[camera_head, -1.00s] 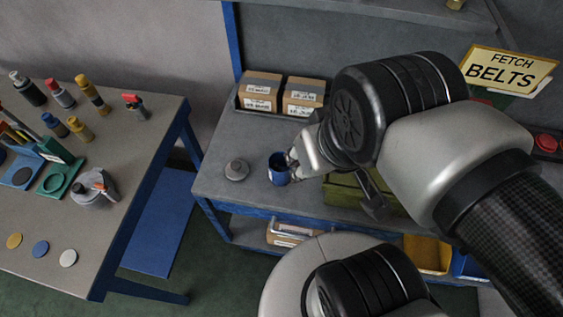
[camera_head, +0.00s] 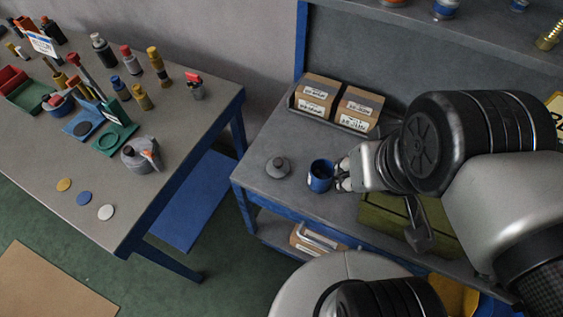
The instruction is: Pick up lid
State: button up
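A round grey lid with a dark knob (camera_head: 278,167) lies on the grey top of the blue-framed bench. A blue cup (camera_head: 319,178) stands upright just right of it, open at the top, with a dark inside. My gripper (camera_head: 342,175) is at the right side of the cup, with the cup between it and the lid. The fingertips are very close to the cup's wall; I cannot tell whether they touch it. The fingers are small and partly hidden by my wrist, so their opening is unclear. Nothing shows held in them.
An olive-green case (camera_head: 399,221) lies right of my gripper. The left table (camera_head: 45,150) holds bottles, colored discs and a grey pot (camera_head: 141,156). The bench top around the lid is clear.

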aim_at(277, 167)
jog(key=i+j+z, duration=0.25)
jog(key=j, duration=0.55)
jog(key=j+z, duration=0.2)
jog(key=j, duration=0.6)
